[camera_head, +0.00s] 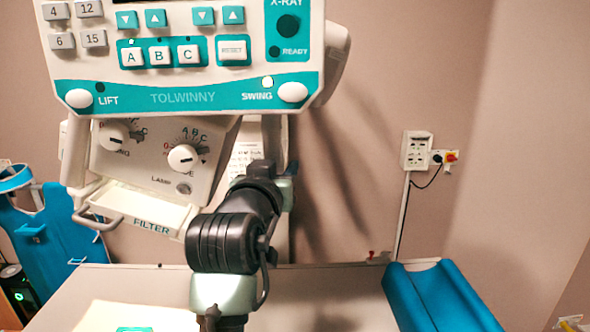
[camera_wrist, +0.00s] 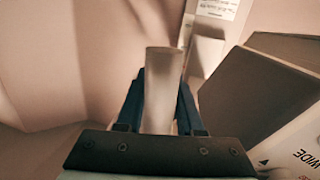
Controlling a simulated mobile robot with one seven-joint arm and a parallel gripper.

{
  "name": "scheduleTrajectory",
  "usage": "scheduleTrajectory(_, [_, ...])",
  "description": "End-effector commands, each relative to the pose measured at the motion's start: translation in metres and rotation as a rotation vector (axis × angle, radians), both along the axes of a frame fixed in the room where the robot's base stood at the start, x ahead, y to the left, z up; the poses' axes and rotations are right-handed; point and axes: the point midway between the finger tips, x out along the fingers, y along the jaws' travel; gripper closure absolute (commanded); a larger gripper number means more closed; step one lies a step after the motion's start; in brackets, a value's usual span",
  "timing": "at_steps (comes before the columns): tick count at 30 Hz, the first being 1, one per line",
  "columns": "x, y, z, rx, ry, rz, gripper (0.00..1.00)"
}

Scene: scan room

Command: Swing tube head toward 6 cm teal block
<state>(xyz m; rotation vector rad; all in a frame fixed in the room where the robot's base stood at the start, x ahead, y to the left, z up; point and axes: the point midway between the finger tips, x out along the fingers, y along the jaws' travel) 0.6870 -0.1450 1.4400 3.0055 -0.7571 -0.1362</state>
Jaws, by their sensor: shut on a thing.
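The tube head (camera_head: 185,55) is a large white and teal housing with a button panel, filling the upper left of the head view. Below the panel are two knobs and a tray marked FILTER (camera_head: 145,205). In the wrist view, part of its grey housing (camera_wrist: 255,90) is at the right. My gripper (camera_wrist: 162,90) is shut on a pale upright handle (camera_wrist: 163,62), held between its blue fingers. In the head view my gripper (camera_head: 284,185) is mostly hidden behind my arm, right of the knobs. A teal patch, perhaps the teal block (camera_head: 135,329), shows at the bottom edge, cut off.
A pale table (camera_head: 320,290) runs along the bottom, with a lit area at its left. A blue padded cushion (camera_head: 438,297) lies at the right. A wall socket (camera_head: 416,150) with a cable is behind.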

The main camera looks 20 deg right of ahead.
Motion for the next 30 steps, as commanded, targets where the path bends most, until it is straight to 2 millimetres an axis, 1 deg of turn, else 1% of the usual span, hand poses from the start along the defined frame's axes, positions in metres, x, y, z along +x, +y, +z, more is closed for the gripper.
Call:
scheduleTrajectory(1, [0.002,0.005,-0.004,0.01,0.007,0.01,1.0])
scheduleTrajectory(6, [0.002,0.005,-0.004,0.01,0.008,0.012,1.0])
scheduleTrajectory(7, [0.002,0.005,-0.004,0.01,0.008,0.012,0.6])
scheduleTrajectory(11, [0.002,0.004,-0.004,0.008,0.008,0.01,0.37])
scheduleTrajectory(12, [0.002,0.004,-0.003,0.008,0.007,0.009,0.34])
scheduleTrajectory(20, [0.001,0.002,-0.002,0.005,0.004,0.006,0.34])
scheduleTrajectory(23, [-0.002,0.004,-0.002,0.005,0.004,0.006,0.34])
scheduleTrajectory(26, [-0.011,0.009,-0.002,0.004,0.002,0.006,0.34])
scheduleTrajectory(30, [-0.032,0.021,-0.002,0.003,0.001,0.007,0.34])
